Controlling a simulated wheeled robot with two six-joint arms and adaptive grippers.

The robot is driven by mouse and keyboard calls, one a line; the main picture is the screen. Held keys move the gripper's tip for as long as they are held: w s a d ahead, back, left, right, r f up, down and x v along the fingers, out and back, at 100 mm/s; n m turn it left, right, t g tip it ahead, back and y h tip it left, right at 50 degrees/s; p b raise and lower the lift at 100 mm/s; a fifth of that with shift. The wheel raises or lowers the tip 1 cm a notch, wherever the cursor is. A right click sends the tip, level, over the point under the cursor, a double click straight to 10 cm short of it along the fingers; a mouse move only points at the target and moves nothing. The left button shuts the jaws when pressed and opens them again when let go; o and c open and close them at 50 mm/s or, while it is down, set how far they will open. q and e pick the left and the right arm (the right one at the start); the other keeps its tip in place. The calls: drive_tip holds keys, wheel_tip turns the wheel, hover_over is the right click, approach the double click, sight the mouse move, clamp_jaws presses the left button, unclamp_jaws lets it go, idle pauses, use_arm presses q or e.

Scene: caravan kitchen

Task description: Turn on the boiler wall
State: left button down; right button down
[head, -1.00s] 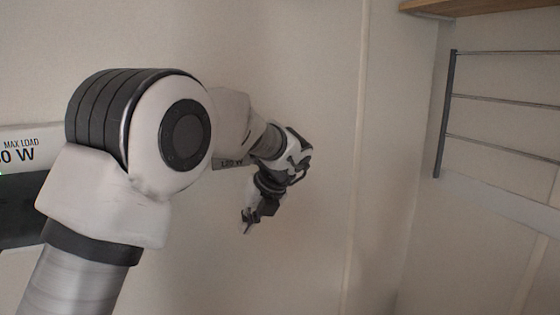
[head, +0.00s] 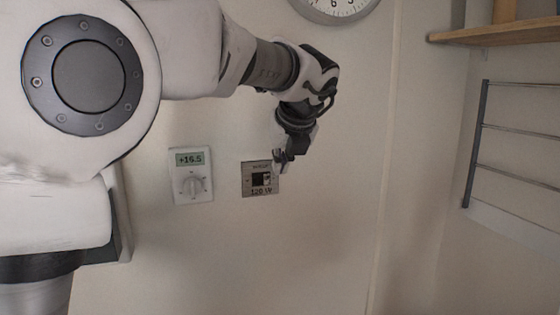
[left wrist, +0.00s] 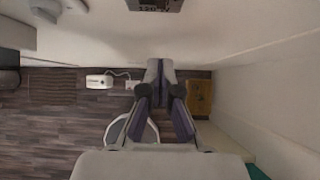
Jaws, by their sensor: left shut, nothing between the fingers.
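A small grey wall plate (head: 247,180) with a dark switch in its middle and printed text is on the wall, right of the thermostat. Its lower edge also shows at the top of the left wrist view (left wrist: 155,5). My left gripper (head: 283,163) is near the plate's upper right edge in the head view, with its fingers pointing down. I cannot tell whether it touches the plate. In the left wrist view the fingers (left wrist: 160,72) are together with nothing between them. My right gripper is not in view.
A white thermostat (head: 192,190) reading +16.5 is on the wall left of the plate. A clock (head: 335,8) is above. A wooden shelf (head: 500,32) and a metal rack (head: 520,130) are at the right. The wall below the plate is bare.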

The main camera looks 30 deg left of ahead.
sight(267, 179)
use_arm(q)
drive_tip(key=w+a+f+p, duration=0.1)
drive_tip(key=w+a+f, duration=0.1)
drive_tip(key=a+f, duration=0.1)
drive_tip(key=w+a+f+p, duration=0.2)
drive_tip(key=w+f, duration=0.1)
drive_tip(key=shift+w+a, duration=0.15)
drive_tip(key=shift+a, duration=0.25)
drive_tip(key=shift+w+a+f, duration=0.15)
drive_tip(key=shift+w+a, duration=0.1)
drive_tip(key=shift+a, duration=0.2)
drive_tip(key=shift+d, duration=0.1)
